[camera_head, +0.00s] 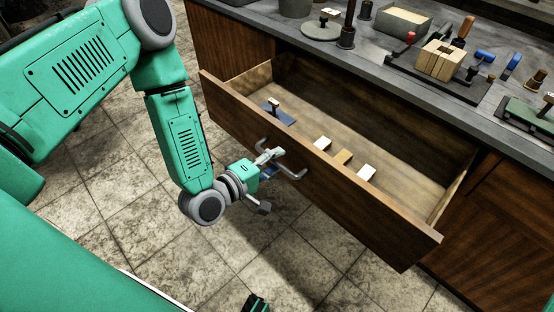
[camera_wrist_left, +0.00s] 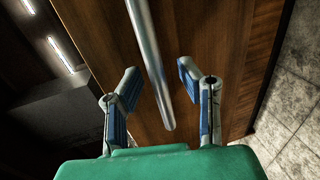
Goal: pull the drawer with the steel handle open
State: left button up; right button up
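The wooden drawer (camera_head: 325,182) stands pulled out from the bench, its inside open to view. Its steel handle (camera_head: 293,175) is a bar on the front panel, partly hidden behind my left gripper (camera_head: 271,178) in the head view. In the left wrist view the handle (camera_wrist_left: 150,62) runs between the two fingers of my left gripper (camera_wrist_left: 158,78). The fingers are spread, with a visible gap on each side of the bar. A small dark and green tip at the bottom edge of the head view looks like my right gripper (camera_head: 256,303); its fingers are mostly cut off.
The grey bench top (camera_head: 350,58) above carries several tools and a wooden block set (camera_head: 440,60). The tiled floor (camera_head: 300,250) before the drawer is clear.

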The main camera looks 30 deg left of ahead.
pick_arm(q)
jog(key=v, duration=1.1)
jog(key=shift+s, duration=0.25)
jog(key=s+d+f+m+g+y, duration=0.1)
jog(key=s+d+f+m+g, duration=0.1)
jog(key=s+f+m+g, duration=0.65)
jog(key=s+a+f+m+g+y, duration=0.2)
jog(key=s+a+m+g+y, duration=0.2)
jog(key=s+a+m+g, duration=0.1)
jog(key=shift+s+a+f+m, duration=0.3)
jog(key=shift+s+m, duration=0.25)
jog(key=shift+s, duration=0.2)
jog(key=shift+w+g, duration=0.1)
jog(key=shift+g, duration=0.15)
